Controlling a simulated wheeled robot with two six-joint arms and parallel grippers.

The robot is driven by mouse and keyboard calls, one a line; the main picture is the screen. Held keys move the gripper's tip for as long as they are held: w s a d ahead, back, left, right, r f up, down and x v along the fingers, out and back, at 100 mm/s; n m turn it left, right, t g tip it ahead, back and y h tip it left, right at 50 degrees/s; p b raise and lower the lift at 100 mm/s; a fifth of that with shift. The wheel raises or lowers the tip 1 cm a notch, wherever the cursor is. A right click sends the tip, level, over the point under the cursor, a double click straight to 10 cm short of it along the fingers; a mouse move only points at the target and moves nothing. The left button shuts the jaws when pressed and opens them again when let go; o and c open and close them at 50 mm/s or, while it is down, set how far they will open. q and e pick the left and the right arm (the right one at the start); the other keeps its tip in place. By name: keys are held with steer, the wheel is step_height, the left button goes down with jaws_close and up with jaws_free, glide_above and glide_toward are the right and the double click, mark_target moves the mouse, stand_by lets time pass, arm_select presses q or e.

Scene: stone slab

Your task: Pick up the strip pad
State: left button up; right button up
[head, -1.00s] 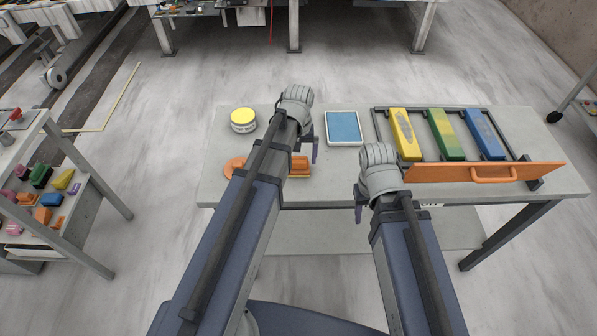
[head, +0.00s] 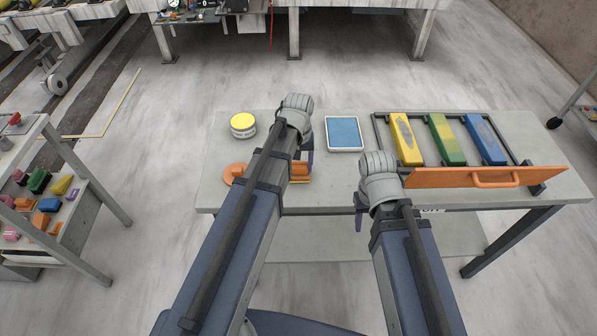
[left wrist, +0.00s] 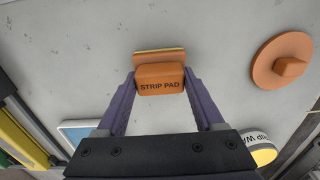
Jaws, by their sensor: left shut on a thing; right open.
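The strip pad (left wrist: 161,78), an orange block lettered STRIP PAD with a flat yellowish edge behind it, lies between the purple fingers of my left gripper (left wrist: 160,73) in the left wrist view. The fingers are shut on its two sides. In the head view the strip pad (head: 301,172) shows orange beside my left gripper (head: 306,160), partly hidden by my arm. I cannot tell whether it touches the slab or hangs just above. My right gripper (head: 359,212) is open at the front edge of the table, its fingers mostly hidden by my wrist.
The grey slab table (head: 330,190) also bears an orange disc with a knob (head: 232,173), a yellow-lidded tin (head: 243,125), a blue-topped tray (head: 345,133), and a dark rack (head: 376,130) with yellow, green and blue bars behind an orange handled board (head: 487,178).

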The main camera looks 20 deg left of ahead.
mark_target(298, 164)
arm_select(q)
jaws_close()
step_height(298, 164, up, 10)
steer(key=p, duration=1)
steer(key=shift+r, duration=0.1)
steer(key=o, duration=0.6)
jaws_free()
steer(key=c, duration=0.6)
